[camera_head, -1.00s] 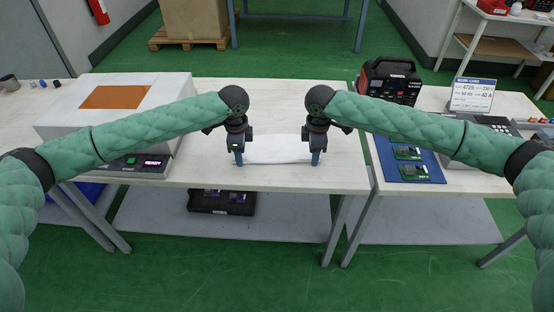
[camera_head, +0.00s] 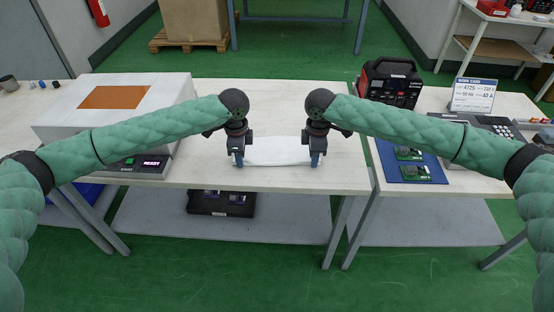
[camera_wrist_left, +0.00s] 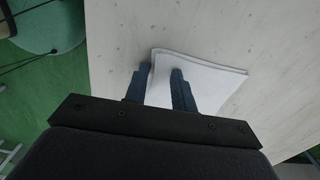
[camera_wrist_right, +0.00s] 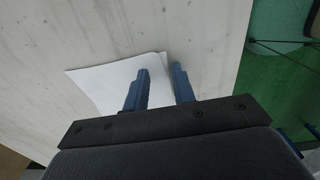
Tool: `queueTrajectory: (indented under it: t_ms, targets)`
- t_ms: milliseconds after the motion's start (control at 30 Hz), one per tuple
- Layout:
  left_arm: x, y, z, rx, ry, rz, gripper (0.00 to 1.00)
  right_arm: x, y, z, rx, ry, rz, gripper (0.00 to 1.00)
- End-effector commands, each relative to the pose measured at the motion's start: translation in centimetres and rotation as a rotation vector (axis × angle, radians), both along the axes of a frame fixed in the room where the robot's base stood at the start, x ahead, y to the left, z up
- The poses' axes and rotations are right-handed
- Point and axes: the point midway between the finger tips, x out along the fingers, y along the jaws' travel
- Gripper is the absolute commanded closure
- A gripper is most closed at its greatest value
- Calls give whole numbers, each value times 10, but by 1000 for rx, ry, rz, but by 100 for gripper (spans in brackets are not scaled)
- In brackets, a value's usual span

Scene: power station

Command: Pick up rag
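The white rag (camera_head: 278,151) lies on the pale middle table between my two grippers. It looks like a thin, folded cloth. My left gripper (camera_head: 239,161) points down at the rag's left end. In the left wrist view, its blue fingers are apart, with the rag's edge (camera_wrist_left: 210,82) between and beside them. My right gripper (camera_head: 316,161) points down at the rag's right end. In the right wrist view, its fingers are also apart, with the rag (camera_wrist_right: 108,86) reaching between them. Whether the fingers touch the cloth cannot be told.
A white machine (camera_head: 105,110) with an orange panel stands on the left. A black and red power unit (camera_head: 390,83) and a blue mat (camera_head: 420,173) with circuit boards are on the right table. A dark tray (camera_head: 222,203) sits on the shelf below. Table behind the rag is clear.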

Motion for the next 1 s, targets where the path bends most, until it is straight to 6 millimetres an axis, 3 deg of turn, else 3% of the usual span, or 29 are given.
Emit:
queueTrajectory:
  t_ms: [233,733,1000]
  targets:
    - [0,0,-1,0,0,0,99,-1,0,-2,-1,2,0,100]
    - [0,0,0,0,0,0,100,-1,0,-2,-1,3,0,100]
    - [0,0,10,0,0,0,100,-1,0,8,-1,2,0,100]
